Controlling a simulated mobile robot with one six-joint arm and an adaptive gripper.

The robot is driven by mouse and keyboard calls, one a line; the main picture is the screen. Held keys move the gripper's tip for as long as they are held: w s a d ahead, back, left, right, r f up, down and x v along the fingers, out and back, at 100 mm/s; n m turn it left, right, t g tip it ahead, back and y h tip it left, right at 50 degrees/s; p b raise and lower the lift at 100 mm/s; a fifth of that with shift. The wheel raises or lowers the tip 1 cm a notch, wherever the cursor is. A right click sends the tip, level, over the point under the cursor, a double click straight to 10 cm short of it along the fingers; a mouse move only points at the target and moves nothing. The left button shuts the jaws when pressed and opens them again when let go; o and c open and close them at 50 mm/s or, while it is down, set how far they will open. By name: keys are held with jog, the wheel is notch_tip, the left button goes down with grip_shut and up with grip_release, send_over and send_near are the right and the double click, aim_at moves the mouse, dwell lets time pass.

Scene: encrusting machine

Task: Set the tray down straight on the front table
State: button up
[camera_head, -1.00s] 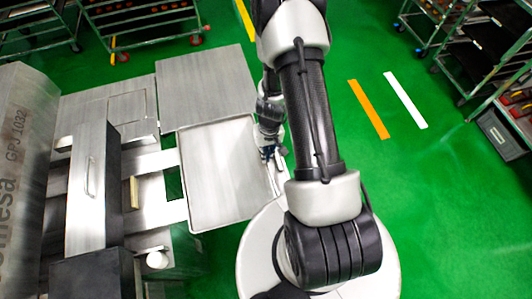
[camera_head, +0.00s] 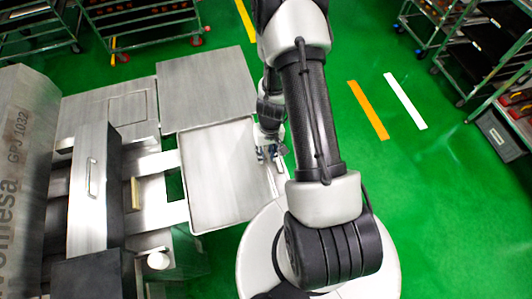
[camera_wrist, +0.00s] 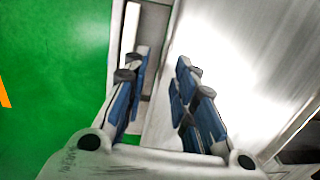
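The tray is a shallow, bright metal rectangle (camera_head: 225,178) with a raised rim. It lies at the centre left of the head view, right of the machine, and looks flat. Whatever supports it is largely hidden beneath it. My gripper (camera_head: 269,155) is at the tray's right edge. In the wrist view my gripper (camera_wrist: 163,98) has its two blue-padded fingers spread apart with a clear gap between them. The tray's bright surface (camera_wrist: 235,60) fills the right side there, and its pale edge runs up behind the fingers. No firm grip on the rim shows.
A flat metal table (camera_head: 205,88) stands just beyond the tray. The encrusting machine (camera_head: 30,170) is at the left. Wheeled racks stand at top left (camera_head: 150,25) and top right (camera_head: 490,60). Green floor is free at right.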

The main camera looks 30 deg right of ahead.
jog(key=a+r+n+t+p, duration=0.1)
jog(key=a+r+p, duration=0.15)
jog(key=r, duration=1.35)
jog(key=a+r+n+t+p, duration=0.1)
jog(key=a+r, duration=0.2)
jog(key=r, duration=1.3)
jog(key=s+a+r+n+t+h, duration=0.1)
jog(key=s+a+r, duration=0.4)
jog(key=s+r, duration=0.8)
jog(key=shift+s+a+r+t, duration=0.15)
jog(key=shift+s+r+t, duration=0.15)
jog(key=shift+t, duration=0.6)
